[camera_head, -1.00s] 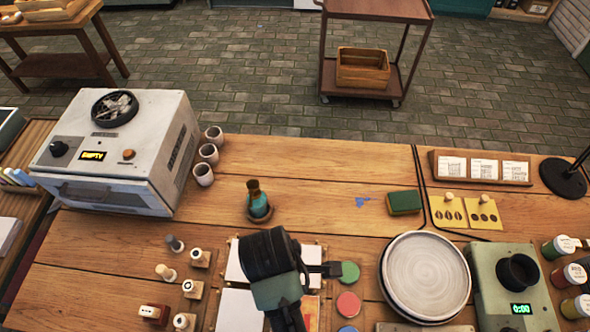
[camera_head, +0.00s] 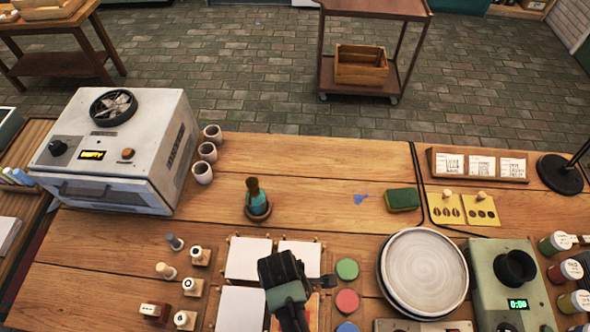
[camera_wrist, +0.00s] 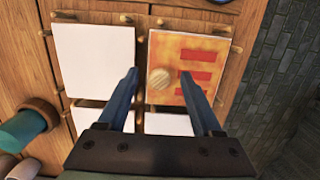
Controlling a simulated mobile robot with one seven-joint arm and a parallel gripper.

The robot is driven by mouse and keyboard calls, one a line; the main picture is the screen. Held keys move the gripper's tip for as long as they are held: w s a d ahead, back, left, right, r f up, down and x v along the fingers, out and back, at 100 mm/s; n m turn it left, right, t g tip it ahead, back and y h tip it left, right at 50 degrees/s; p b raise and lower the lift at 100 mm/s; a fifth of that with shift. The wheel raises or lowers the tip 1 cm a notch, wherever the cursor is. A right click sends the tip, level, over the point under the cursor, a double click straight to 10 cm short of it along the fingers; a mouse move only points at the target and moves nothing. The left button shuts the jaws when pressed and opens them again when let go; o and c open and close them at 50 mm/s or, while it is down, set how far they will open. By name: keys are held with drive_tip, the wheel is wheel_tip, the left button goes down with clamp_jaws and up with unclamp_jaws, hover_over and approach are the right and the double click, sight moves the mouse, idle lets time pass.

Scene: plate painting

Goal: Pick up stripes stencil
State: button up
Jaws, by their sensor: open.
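The stripes stencil is an orange-yellow square with red stripes and a round wooden knob near one edge. It lies over one of several tile places and shows in the wrist view (camera_wrist: 205,90); in the head view only a small orange part shows (camera_head: 311,302) beside my gripper. My gripper (camera_wrist: 158,88) is open and empty. In the wrist view its two fingers reach toward the stencil, with the knob between the fingertips in the picture. I cannot tell how far above the knob they are. In the head view my gripper (camera_head: 322,281) covers much of the stencil.
White tiles (camera_wrist: 93,62) sit between wooden pegs around the stencil. Paint pads (camera_head: 347,269) and a stacked round plate (camera_head: 424,272) stand to the right. Two yellow stencils with knobs (camera_head: 446,210) lie farther right. Stamps (camera_head: 192,287) stand left; a brush in a holder (camera_head: 256,200) is behind.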

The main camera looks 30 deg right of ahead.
drive_tip(key=shift+d+f, duration=0.1)
drive_tip(key=shift+f, duration=0.35)
clamp_jaws()
drive_tip(key=shift+r, duration=0.15)
